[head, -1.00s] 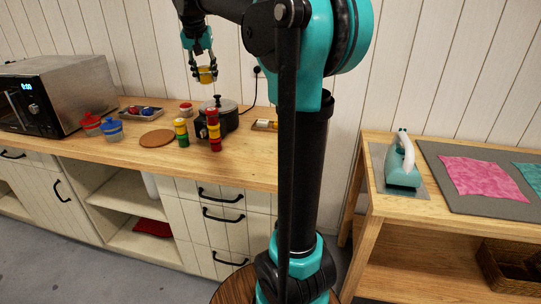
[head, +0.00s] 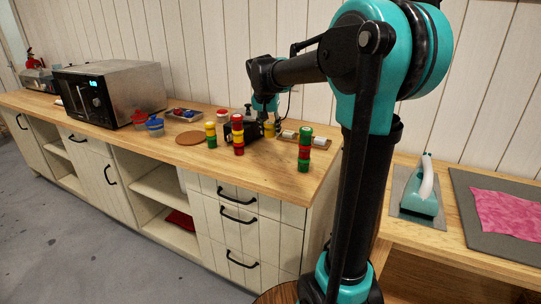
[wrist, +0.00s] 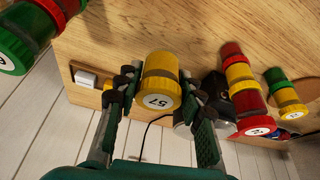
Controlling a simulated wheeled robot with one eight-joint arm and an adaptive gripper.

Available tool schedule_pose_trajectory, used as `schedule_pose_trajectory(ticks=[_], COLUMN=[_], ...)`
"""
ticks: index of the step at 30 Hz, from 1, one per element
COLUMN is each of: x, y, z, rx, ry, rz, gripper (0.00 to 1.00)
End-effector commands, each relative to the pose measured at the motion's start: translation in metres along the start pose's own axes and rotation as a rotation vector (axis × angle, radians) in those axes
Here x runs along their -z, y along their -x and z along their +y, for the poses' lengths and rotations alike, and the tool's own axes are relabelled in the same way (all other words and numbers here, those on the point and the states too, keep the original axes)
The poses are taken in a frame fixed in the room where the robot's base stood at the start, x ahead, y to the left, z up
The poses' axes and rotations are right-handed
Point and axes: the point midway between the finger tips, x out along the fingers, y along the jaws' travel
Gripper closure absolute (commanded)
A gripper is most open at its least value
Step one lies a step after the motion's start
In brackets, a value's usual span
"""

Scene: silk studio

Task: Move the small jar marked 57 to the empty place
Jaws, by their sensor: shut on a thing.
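The small jar marked 57 is yellow with a darker band and a white label, and it sits between my fingers in the wrist view (wrist: 158,88). My gripper (wrist: 160,80) is shut on its sides. In the head view my gripper (head: 266,113) points down over the counter beside the dark pot, with the yellow jar (head: 269,129) under it. I cannot tell whether the jar touches the counter. A red and yellow jar stack (head: 237,136) stands to its left and a green and red stack (head: 305,150) to its right. The empty place is not clear.
A green and yellow stack (head: 211,136) stands near the round cork mat (head: 190,138). A small tray (head: 317,147) with white items lies behind the green and red stack. The dark pot (head: 248,112) is close on the left. A microwave (head: 110,90) stands farther left.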

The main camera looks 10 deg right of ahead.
Motion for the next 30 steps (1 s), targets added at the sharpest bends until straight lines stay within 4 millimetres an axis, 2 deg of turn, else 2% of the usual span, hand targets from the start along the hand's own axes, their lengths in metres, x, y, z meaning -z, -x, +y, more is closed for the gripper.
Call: schedule_pose_trajectory(ticks=[3, 9, 14, 21, 30], x=[-0.011, -0.023, -0.027, -0.039, -0.04], y=[-0.027, -0.057, -0.067, -0.095, -0.098], z=[0.0, 0.0, 0.0, 0.0, 0.0], rx=[0.0, 0.0, 0.0, 0.0, 0.0], ry=[0.0, 0.0, 0.0, 0.0, 0.0], rz=[0.0, 0.0, 0.0, 0.0, 0.0], gripper=[0.92, 0.92, 0.92, 0.92, 0.92])
